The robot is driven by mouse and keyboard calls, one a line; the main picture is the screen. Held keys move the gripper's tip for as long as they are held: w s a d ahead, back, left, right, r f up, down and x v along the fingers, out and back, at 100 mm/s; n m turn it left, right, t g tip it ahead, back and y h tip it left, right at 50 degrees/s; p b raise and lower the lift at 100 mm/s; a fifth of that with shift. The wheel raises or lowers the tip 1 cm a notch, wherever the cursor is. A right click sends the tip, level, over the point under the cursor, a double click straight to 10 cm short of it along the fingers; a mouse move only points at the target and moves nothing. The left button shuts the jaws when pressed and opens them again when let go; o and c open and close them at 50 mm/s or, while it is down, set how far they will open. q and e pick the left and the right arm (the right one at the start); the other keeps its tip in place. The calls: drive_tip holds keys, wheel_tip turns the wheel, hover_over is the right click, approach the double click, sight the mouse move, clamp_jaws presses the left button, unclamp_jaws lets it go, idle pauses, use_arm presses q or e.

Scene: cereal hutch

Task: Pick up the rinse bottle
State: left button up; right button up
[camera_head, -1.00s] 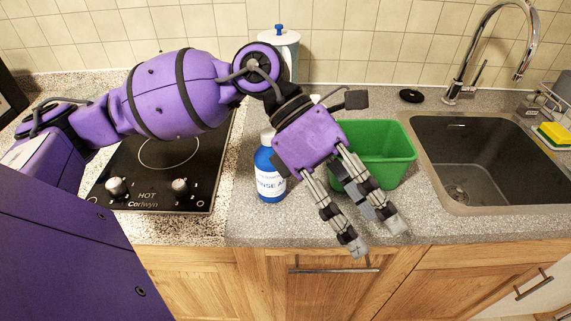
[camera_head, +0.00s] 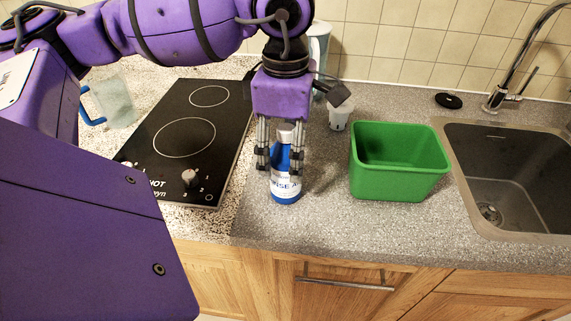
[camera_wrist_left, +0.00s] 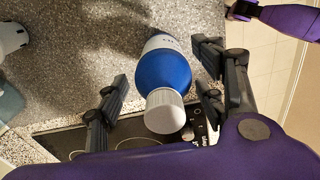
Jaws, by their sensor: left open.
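The rinse bottle (camera_head: 286,180) is blue with a white cap and a white label. It stands upright on the grey counter, just right of the hob. My left gripper (camera_head: 280,168) points down over it, open, with its fingers on either side of the bottle. In the left wrist view the bottle (camera_wrist_left: 164,75) lies between the spread fingers of my left gripper (camera_wrist_left: 160,95), cap towards the camera. I cannot tell whether any finger touches it. My right gripper is not in the head view; a purple arm part shows at the top right of the wrist view.
A green bin (camera_head: 400,182) stands to the right, with the sink (camera_head: 500,215) beyond it. The black hob (camera_head: 170,150) is to the left, with a clear jug (camera_head: 113,103) beyond. A small white cup (camera_head: 339,118) and a pitcher (camera_head: 319,45) stand behind.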

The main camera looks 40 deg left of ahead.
use_arm(q)
drive_tip(key=shift+f, duration=0.5)
drive_tip(key=shift+c, duration=0.2)
drive_tip(key=c, duration=1.6)
drive_tip(key=shift+o, duration=0.2)
drive_tip(key=shift+r, duration=0.1)
drive_tip(key=shift+w+r, duration=0.1)
drive_tip(key=shift+r, duration=0.45)
drive_tip(key=w+d+r, duration=0.4)
drive_tip(key=d+r, duration=0.7)
drive_tip(key=d, duration=0.2)
drive_tip(key=shift+d+r+p, duration=0.2)
drive_tip(key=shift+r+p, duration=0.1)
drive_tip(key=shift+r, duration=0.1)
